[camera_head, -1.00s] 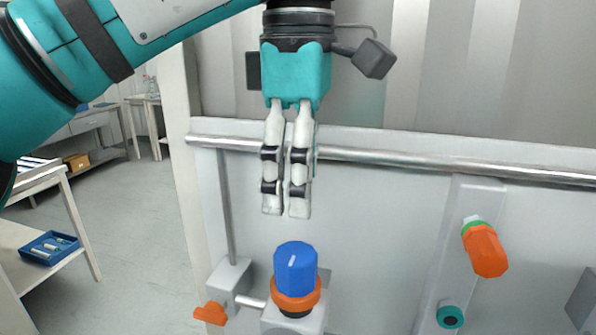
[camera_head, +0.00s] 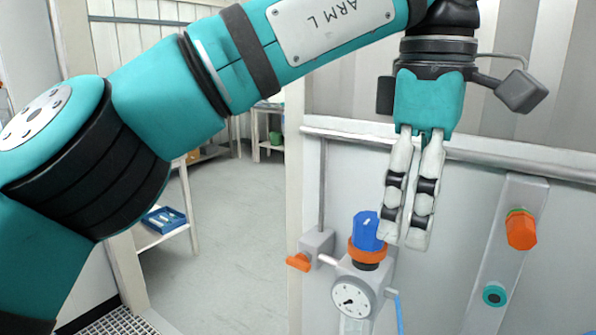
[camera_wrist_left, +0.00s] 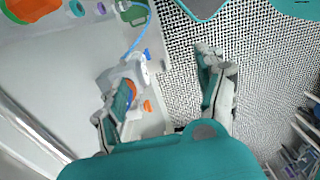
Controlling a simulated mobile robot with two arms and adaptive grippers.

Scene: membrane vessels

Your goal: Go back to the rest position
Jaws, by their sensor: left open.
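My left gripper (camera_head: 403,240) hangs pointing down in the head view, its two pale fingers slightly apart with nothing between them. Its tips appear just right of a blue knob (camera_head: 366,228) with an orange collar (camera_head: 364,253), and one finger overlaps the knob's right edge in the picture. I cannot tell whether they touch. In the left wrist view the two fingers of the left gripper (camera_wrist_left: 165,75) stand well apart. My right gripper is not in view.
Below the knob is a round gauge (camera_head: 352,298), with an orange lever handle (camera_head: 298,262) to its left. A metal rail (camera_head: 520,160) crosses the panel behind my gripper. An orange valve cap (camera_head: 521,230) is at the right. Open floor (camera_head: 235,215) lies left, beside a blue tray (camera_head: 163,220).

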